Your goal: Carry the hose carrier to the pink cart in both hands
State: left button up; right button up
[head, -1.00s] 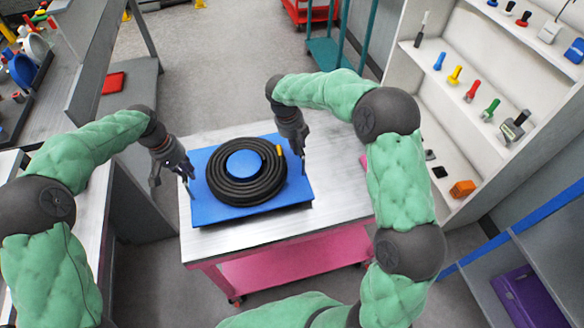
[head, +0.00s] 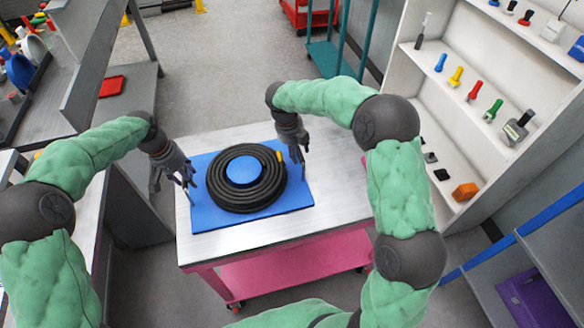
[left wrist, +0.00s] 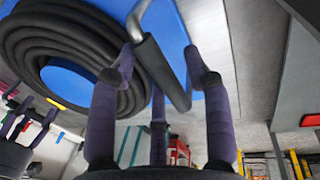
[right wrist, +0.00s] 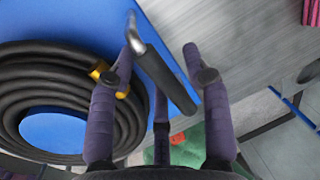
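The hose carrier (head: 210,219) is a blue tray with a coiled black hose (head: 275,190) around a blue hub. It lies flat on the grey top of the pink cart (head: 345,205). My left gripper (head: 176,183) is at the carrier's left edge, and my right gripper (head: 298,152) is at its right edge. In the left wrist view a black bar handle (left wrist: 165,75) stands between spread fingers, with a gap beside it. The right wrist view shows the other handle (right wrist: 165,80) likewise between spread fingers. Both grippers look open.
A grey bench (head: 80,130) stands at the left, with a red tray (head: 113,84) nearby. White shelves (head: 455,150) with small tools stand at the right. A teal cart (head: 325,55) and a red cart (head: 310,12) stand behind. Cart top is bare around the carrier.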

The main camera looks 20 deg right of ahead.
jog(key=shift+r, duration=0.15)
pick_arm(q)
notch_tip(320, 180, up, 12)
jog(key=a, duration=0.2)
jog(key=shift+a+f, duration=0.15)
jog(key=shift+a, duration=0.05)
pick_arm(e)
notch_tip(320, 180, up, 12)
jog(key=a, duration=0.2)
jog(key=shift+a+f, duration=0.2)
jog(key=shift+f, duration=0.05)
pick_arm(q)
jog(key=shift+w, duration=0.1)
pick_arm(e)
jog(key=shift+f, duration=0.1)
dwell(0.4)
